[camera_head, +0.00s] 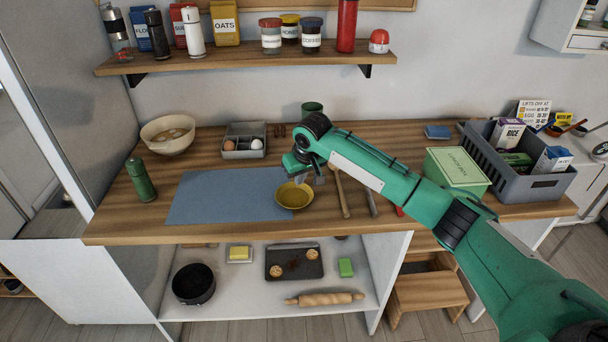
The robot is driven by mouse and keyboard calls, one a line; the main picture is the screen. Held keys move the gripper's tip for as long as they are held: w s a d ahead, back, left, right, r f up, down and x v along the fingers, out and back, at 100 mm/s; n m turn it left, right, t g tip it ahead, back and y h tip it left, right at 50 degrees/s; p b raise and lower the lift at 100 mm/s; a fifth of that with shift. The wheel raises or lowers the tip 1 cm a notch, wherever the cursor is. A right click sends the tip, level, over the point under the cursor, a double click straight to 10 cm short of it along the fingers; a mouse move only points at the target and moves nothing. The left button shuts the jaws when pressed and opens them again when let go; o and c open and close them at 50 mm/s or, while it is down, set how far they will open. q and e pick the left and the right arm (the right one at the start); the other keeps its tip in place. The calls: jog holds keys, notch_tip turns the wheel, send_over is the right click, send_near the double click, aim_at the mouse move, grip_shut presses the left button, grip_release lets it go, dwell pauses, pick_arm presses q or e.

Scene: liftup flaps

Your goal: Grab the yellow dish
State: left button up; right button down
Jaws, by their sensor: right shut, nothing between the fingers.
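The yellow dish (293,197) is a small shallow bowl on the right end of the blue-grey mat (215,197) on the wooden counter. My right gripper (299,180) is above the dish's far rim, with its fingers pointing down toward it. It is shut with nothing between its fingers. Whether the fingertips touch the dish cannot be told. My left gripper does not show.
A green shaker (141,180) and a cream bowl (168,135) stand at the left. An egg tray (244,141) is behind the mat. Wooden utensils (340,192) lie right of the dish. A green box (457,170) and grey crate (546,187) stand further right.

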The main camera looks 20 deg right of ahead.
aim_at(302, 202)
jog(key=x, duration=0.5)
jog(key=shift+d+f+p, duration=0.1)
jog(key=shift+f+p, duration=0.15)
jog(key=shift+p, duration=0.2)
jog(key=s, duration=0.1)
jog(key=s+p, duration=0.1)
jog(key=s, duration=0.1)
jog(key=shift+d, duration=0.25)
jog(key=shift+s, duration=0.35)
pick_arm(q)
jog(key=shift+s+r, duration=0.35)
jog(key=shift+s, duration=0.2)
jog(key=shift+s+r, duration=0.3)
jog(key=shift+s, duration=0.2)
pick_arm(e)
jog(key=shift+f, duration=0.1)
